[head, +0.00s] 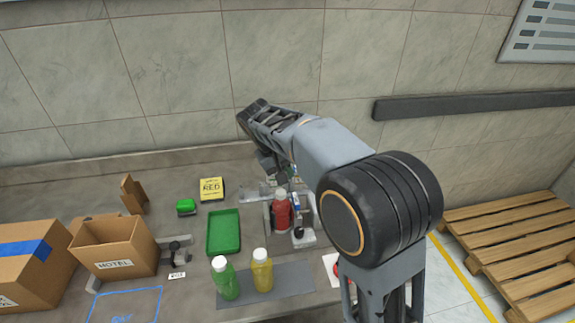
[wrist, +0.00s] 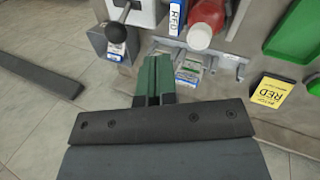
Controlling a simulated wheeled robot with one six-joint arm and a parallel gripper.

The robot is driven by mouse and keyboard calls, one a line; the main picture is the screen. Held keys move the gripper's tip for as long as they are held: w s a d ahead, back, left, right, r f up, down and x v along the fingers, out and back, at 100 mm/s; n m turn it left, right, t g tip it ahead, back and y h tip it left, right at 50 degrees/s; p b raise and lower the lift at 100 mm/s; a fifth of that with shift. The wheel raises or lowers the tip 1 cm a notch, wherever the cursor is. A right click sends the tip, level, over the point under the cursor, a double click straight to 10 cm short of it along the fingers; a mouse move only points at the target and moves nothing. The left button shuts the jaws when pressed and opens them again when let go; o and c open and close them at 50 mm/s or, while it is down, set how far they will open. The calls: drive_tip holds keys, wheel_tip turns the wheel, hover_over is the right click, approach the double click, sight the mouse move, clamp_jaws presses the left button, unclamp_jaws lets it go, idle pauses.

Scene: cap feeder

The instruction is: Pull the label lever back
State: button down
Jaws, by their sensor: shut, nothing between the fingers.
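A lever with a black ball knob (wrist: 117,32) stands on a grey block with a blue-and-white label, beside a white housing (wrist: 146,12), at the upper left of the wrist view. A small dark knob (head: 298,231) shows beside the bottle in the head view; its writing is too small to read. My gripper (wrist: 154,68), with green fingers, is shut and empty. It is below and right of the knob in the wrist view and apart from it. In the head view, the arm partly hides the station, and I cannot make out the fingertips clearly.
A red bottle (head: 281,213) stands close to the lever, near a metal bracket (wrist: 225,62). A green tray (head: 223,232), a yellow RED card (head: 212,188), green (head: 225,278) and yellow (head: 262,270) bottles and cardboard boxes (head: 113,249) lie left. A tiled wall stands behind the bench.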

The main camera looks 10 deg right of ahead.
drive_tip(key=w+d+f+p, duration=0.1)
drive_tip(key=d+f, duration=0.4)
drive_tip(key=d, duration=0.1)
idle(0.3)
drive_tip(key=shift+d, duration=0.1)
drive_tip(key=shift+d+p, duration=0.1)
drive_tip(key=shift+p, duration=0.2)
drive_tip(key=shift+d+r+y+p, duration=0.35)
drive_tip(key=shift+d+y+p, duration=0.1)
drive_tip(key=shift+d+y, duration=0.15)
drive_tip(key=shift+d+r+y+p, duration=0.4)
drive_tip(key=shift+d+y, duration=0.1)
drive_tip(key=shift+d, duration=0.1)
drive_tip(key=d+y+p, duration=0.2)
drive_tip(key=d+y, duration=0.2)
drive_tip(key=d, duration=0.3)
drive_tip(key=shift+d, duration=0.1)
